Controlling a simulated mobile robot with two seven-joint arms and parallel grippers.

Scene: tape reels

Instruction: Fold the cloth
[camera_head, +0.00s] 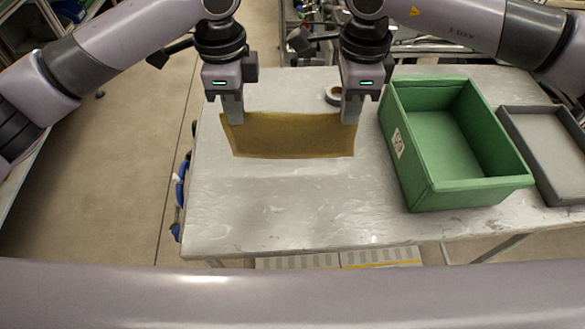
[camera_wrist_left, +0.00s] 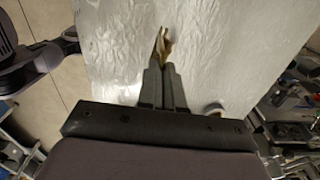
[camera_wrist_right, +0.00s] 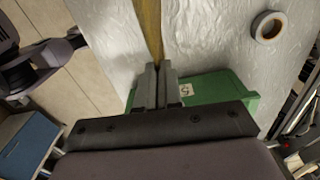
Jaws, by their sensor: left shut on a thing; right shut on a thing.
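A mustard-brown cloth (camera_head: 293,137) hangs as a wide panel between my two grippers above the table. My left gripper (camera_head: 234,120) is shut on its upper left corner. My right gripper (camera_head: 349,120) is shut on its upper right corner. In the left wrist view the cloth (camera_wrist_left: 163,45) shows as a small edge at the fingertips. In the right wrist view the cloth (camera_wrist_right: 150,25) runs as a narrow strip away from the fingers. I cannot tell whether its lower edge touches the table.
The cloth is over a silvery table (camera_head: 260,220) whose front part is clear. A green bin (camera_head: 408,165) stands to the right, close to my right gripper, with a grey tray (camera_head: 535,150) beyond it. A tape reel (camera_head: 332,97) lies behind the cloth, also in the right wrist view (camera_wrist_right: 259,27).

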